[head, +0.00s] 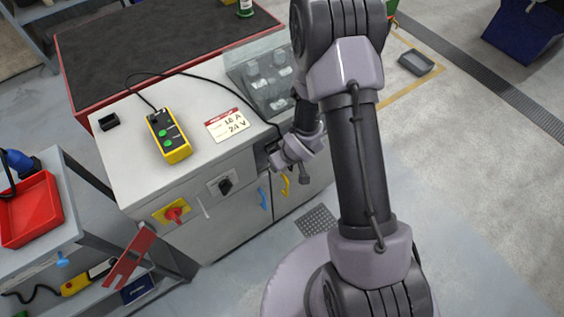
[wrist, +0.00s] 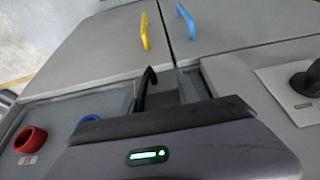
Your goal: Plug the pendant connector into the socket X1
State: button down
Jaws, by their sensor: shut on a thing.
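The yellow pendant (head: 169,136) with green buttons lies on the light cabinet top in the head view. Its black cable (head: 205,79) loops behind it and runs right, down to my gripper (head: 277,158) at the cabinet's front right. My gripper is shut; the cable leads to it, so it holds the pendant connector, whose body is mostly hidden. In the wrist view a black curved piece (wrist: 147,86) shows just beyond the gripper body. A red-ringed socket (wrist: 31,140) and a partly covered blue-ringed socket (wrist: 87,121) sit at the left. Their labels are unreadable, so I cannot tell which is X1.
A yellow handle (wrist: 145,31) and a blue handle (wrist: 186,21) stick out from the cabinet doors. A black rotary switch (head: 225,186) and a red emergency knob (head: 174,214) are on the front. A clear box (head: 262,78) stands behind the gripper.

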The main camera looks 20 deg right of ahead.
jog(key=shift+w+a+p, duration=0.2)
jog(key=shift+w+p, duration=0.05)
jog(key=shift+w, duration=0.3)
jog(key=shift+w+a+p, duration=0.15)
jog(key=shift+w+p, duration=0.1)
jog(key=shift+w, duration=0.25)
jog(key=c, duration=0.8)
grip_release()
jog(key=p+v, duration=0.8)
jog(key=v, duration=0.9)
jog(key=shift+s+r, duration=0.1)
jog(key=shift+r, duration=0.1)
